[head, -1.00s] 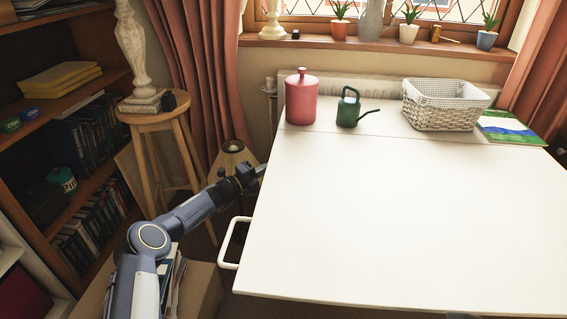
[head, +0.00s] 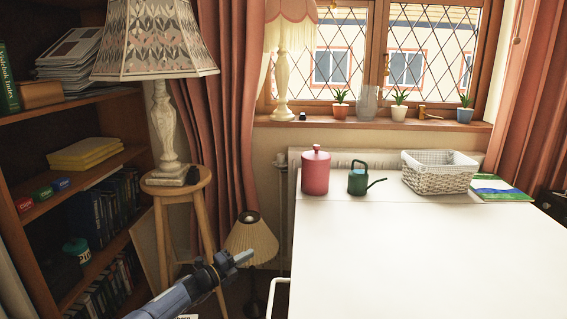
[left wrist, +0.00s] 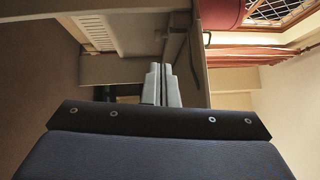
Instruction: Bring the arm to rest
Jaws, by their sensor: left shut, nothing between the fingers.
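My left gripper (head: 243,257) is shut and empty in the head view. Its arm comes in from the bottom left, and the fingers point up and right, just left of the white desk (head: 420,250). In the left wrist view the two grey fingers (left wrist: 162,86) lie together with nothing between them. The picture there is turned on its side. My right gripper is in neither view.
A small lamp (head: 252,238) with a pleated shade stands behind the gripper. A wooden stool (head: 178,190) bears a tall lamp (head: 163,115). A bookcase (head: 100,255) is at left. A red canister (head: 315,172), green watering can (head: 358,180) and white basket (head: 438,172) stand on the desk.

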